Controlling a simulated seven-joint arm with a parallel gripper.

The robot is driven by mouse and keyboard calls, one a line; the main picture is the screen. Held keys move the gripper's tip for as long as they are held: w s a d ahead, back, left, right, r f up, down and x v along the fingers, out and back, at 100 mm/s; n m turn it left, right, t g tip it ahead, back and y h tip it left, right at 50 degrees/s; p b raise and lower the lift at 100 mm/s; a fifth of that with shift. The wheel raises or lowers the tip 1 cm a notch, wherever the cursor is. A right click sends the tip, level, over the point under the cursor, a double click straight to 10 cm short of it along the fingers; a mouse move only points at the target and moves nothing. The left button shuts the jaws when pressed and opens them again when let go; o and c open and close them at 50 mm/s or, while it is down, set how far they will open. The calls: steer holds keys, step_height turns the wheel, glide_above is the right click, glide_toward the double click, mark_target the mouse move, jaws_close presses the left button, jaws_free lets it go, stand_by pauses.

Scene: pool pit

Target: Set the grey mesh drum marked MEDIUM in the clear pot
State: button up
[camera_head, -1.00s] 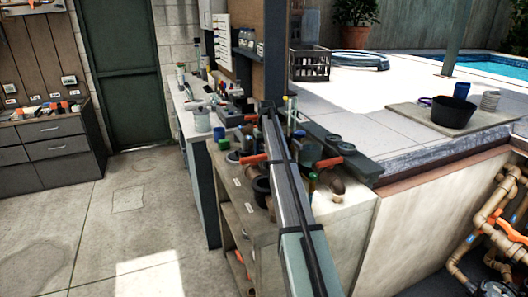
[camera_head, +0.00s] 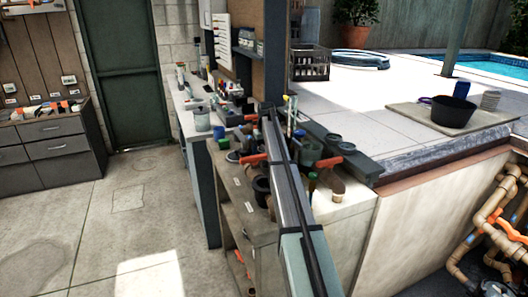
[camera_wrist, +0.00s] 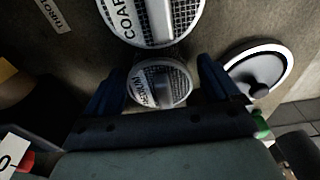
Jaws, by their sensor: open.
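In the wrist view, a small round mesh drum (camera_wrist: 160,83) lies between the two blue fingers of my gripper (camera_wrist: 161,76). Its pale band bears lettering that ends like MEDIUM, partly cut by the view angle. My gripper is open, with a finger on each side of the drum; I cannot tell whether either touches it. A larger mesh drum marked COAR (camera_wrist: 155,18) stands just beyond, cut by the top edge. I cannot make out the clear pot for certain in either view. In the head view my arm hides much of the worktop, and the drum cannot be picked out.
A white-rimmed round part with a dark knob (camera_wrist: 258,70) sits close to the right finger. In the head view, a dark pot (camera_head: 262,190) and orange-handled parts crowd the worktop around my arm. A black tub (camera_head: 453,111) stands on the pool-side slab, away from my arm.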

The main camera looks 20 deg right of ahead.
steer(key=r, duration=0.3)
steer(key=s+r, duration=0.1)
steer(key=r, duration=0.7)
steer(key=shift+s+r, duration=0.15)
steer(key=shift+r, duration=0.1)
steer(key=shift+s+r, duration=0.1)
steer(key=shift+r, duration=0.2)
steer(key=shift+c, duration=1.4)
steer(key=c, duration=0.6)
glide_toward(263, 145)
steer(key=f, duration=0.7)
steer(key=shift+w+f, duration=0.2)
steer(key=shift+f, duration=0.2)
